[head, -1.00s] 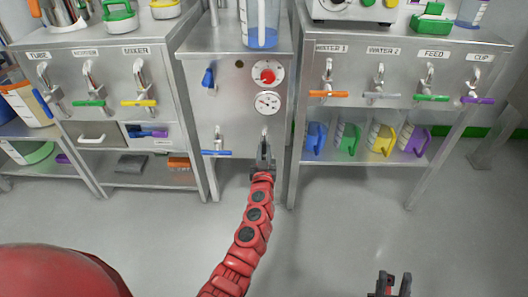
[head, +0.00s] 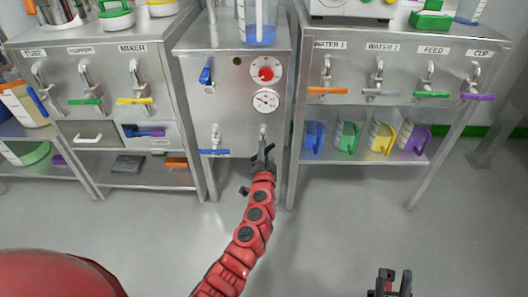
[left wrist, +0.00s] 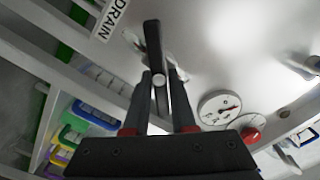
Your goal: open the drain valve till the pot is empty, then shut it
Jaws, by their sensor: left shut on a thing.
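My left gripper (head: 263,154) is at the lower right tap on the front of the middle steel cabinet. In the left wrist view its two fingers (left wrist: 160,88) are closed on a dark bar handle (left wrist: 153,42), beside a label reading DRAIN (left wrist: 110,18). The bar sticks out past the fingertips. The spout is mostly hidden behind the gripper. A clear vessel with blue at its bottom (head: 260,32) stands on top of this cabinet; I cannot tell whether it is the pot. My right gripper (head: 391,284) is at the bottom edge, open and empty.
A blue-handled tap (head: 213,153) is just left of my left gripper. A red knob dial (head: 265,72) and a gauge (head: 266,101) are above. Several coloured jugs (head: 381,140) stand on the right shelf. The floor (head: 335,230) in front is clear.

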